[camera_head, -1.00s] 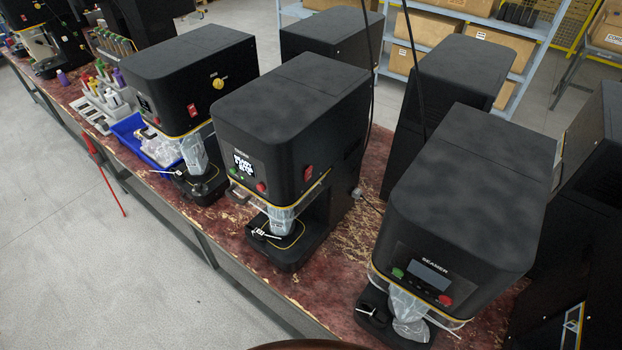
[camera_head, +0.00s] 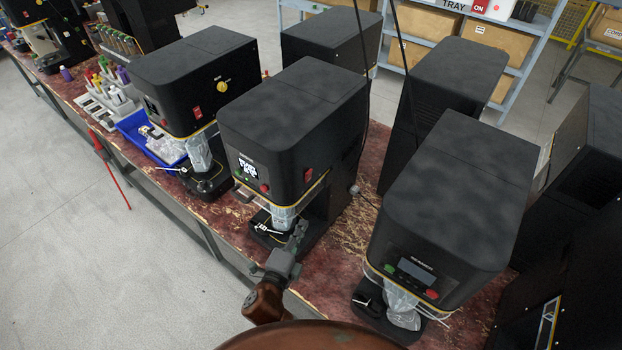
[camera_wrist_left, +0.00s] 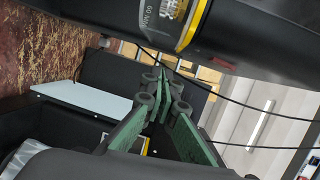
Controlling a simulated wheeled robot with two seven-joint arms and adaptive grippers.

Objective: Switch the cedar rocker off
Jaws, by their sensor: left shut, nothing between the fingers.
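Black seamer machines stand in a row on the table. A red rocker (camera_head: 309,175) is on the right side of the middle machine (camera_head: 293,110), and another red rocker (camera_head: 197,113) is on the machine behind it to the left. No name for cedar is legible, and I cannot tell either rocker's position. My left gripper (camera_head: 301,228) is shut and empty, below the middle machine's head, in front of its base. In the left wrist view my left gripper's green-sided fingers (camera_wrist_left: 161,75) point up beneath a dark housing (camera_wrist_left: 240,35) with a yellow edge. My right gripper is not visible.
The front right machine (camera_head: 450,210) stands close to my left arm. A blue bin (camera_head: 133,128) and bottles are at the left. Thin black cables hang behind the middle machine. A shelf with cartons (camera_head: 490,45) is at the back.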

